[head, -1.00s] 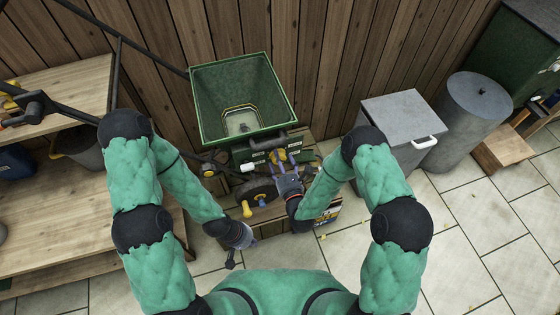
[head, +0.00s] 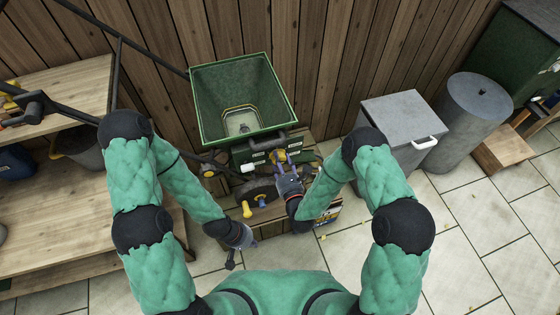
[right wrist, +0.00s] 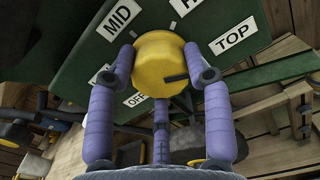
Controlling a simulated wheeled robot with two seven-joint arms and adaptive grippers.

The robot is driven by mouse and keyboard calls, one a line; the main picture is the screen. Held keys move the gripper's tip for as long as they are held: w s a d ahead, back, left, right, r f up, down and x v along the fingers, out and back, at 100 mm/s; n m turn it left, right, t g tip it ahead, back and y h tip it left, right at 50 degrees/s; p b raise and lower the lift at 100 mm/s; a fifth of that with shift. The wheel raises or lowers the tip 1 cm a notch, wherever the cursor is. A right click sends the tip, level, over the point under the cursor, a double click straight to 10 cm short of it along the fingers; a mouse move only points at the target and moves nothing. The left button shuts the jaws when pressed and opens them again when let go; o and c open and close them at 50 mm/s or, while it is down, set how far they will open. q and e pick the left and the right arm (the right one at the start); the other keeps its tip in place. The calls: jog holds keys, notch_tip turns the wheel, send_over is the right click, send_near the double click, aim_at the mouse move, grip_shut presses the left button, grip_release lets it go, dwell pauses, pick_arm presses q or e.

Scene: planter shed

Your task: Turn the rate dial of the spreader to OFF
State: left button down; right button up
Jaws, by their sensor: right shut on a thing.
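The green spreader (head: 245,95) stands against the plank wall. Its yellow rate dial (right wrist: 158,62) sits on a green panel with white labels in the right wrist view. MID, TOP and OFF (right wrist: 135,98) can be read; others are cut off or partly hidden. A dark mark on the dial lies at its lower right, away from the OFF label. My right gripper (right wrist: 163,66) is shut on the dial, with purple fingers on both sides; it also shows in the head view (head: 281,160). My left gripper (head: 232,259) hangs low, apart from the spreader; its fingers are unclear.
A wooden shelf (head: 80,210) stands at the left. A grey bin (head: 400,115) with a white handle and a round grey drum (head: 470,115) stand at the right. Tiled floor at the right is mostly clear.

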jog(key=n+b, duration=0.1)
jog(key=n, duration=0.5)
jog(key=shift+w+r, duration=0.1)
jog(key=shift+r, duration=0.05)
jog(key=n+b, duration=0.1)
jog(key=n, duration=0.5)
jog(key=n+b, duration=0.2)
jog(key=n, duration=0.4)
jog(key=shift+n, duration=0.4)
jog(key=n+b, duration=0.2)
jog(key=n, duration=0.3)
jog(key=shift+a, duration=0.1)
jog(key=shift+s+f+n+b, duration=0.1)
jog(key=shift+n+b, duration=0.85)
jog(key=shift+n, duration=2.9)
jog(key=shift+s+f+n+b, duration=0.15)
jog(key=shift+n+b, duration=0.8)
jog(key=shift+n, duration=2.85)
jog(key=shift+w+f+n+b, duration=0.1)
jog(key=shift+n+b, duration=0.85)
jog(key=shift+n, duration=2.9)
